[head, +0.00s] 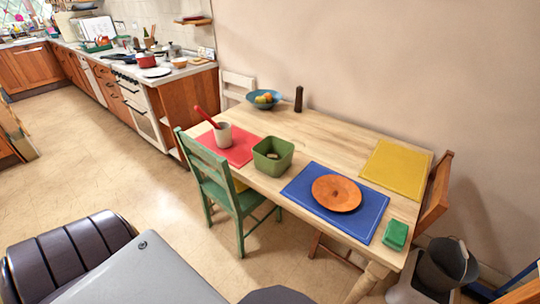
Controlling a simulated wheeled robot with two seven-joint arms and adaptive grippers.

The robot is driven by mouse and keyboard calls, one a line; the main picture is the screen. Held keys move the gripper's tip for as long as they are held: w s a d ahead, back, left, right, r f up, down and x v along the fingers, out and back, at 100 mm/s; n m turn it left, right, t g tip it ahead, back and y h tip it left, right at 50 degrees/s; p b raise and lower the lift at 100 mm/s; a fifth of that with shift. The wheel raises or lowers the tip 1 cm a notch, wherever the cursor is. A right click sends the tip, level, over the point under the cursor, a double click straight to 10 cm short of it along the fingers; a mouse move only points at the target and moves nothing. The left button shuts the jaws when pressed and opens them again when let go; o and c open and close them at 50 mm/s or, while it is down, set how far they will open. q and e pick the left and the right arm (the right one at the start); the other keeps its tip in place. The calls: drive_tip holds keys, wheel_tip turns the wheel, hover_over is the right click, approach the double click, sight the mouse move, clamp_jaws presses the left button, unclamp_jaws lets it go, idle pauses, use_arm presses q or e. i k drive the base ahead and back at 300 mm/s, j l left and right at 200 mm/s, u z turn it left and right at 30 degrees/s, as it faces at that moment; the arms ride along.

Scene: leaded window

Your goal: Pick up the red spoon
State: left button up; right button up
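The red spoon (205,116) stands tilted in a pale cup (222,134), its red end leaning up to the left above the rim. Its lower part is hidden inside the cup. The cup stands on a red placemat (240,153) at the left end of the wooden table (318,139). Neither of my grippers shows in the head view.
A green chair (222,184) stands at the table's near left side. A green square container (272,156), a blue placemat (372,217) with an orange plate (337,193), a yellow placemat (396,171) and a fruit bowl (258,103) are on the table. Open floor lies left.

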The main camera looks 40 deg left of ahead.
sight(197, 108)
drive_tip(key=u, duration=1.7)
